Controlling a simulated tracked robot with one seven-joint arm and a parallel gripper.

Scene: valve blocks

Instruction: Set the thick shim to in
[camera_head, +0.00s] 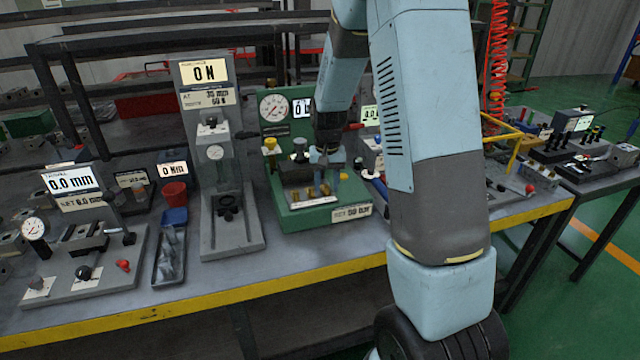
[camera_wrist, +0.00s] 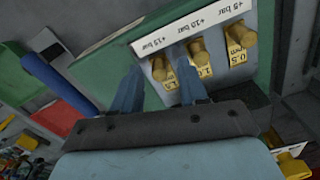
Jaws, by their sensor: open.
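Three brass shim knobs sit in a row on the green press block (camera_head: 290,215), under a white strip marked +5, +10 and +15 bar. In the wrist view the knob under +15 bar (camera_wrist: 158,68), the thick shim by its label, is between my fingertips. The middle knob (camera_wrist: 199,50) is just right of my right finger, and the 0.5 mm knob (camera_wrist: 242,35) is farther right. My gripper (camera_wrist: 160,72) is open, its fingers on both sides of the +15 bar knob. Contact cannot be told. In the head view my wrist hangs over the block and partly hides it.
A grey press (camera_head: 230,225) under an "ON" display stands left of the green block. A blue-handled tool (camera_head: 376,188) is right of the block. The yellow bench edge (camera_head: 270,279) runs in front.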

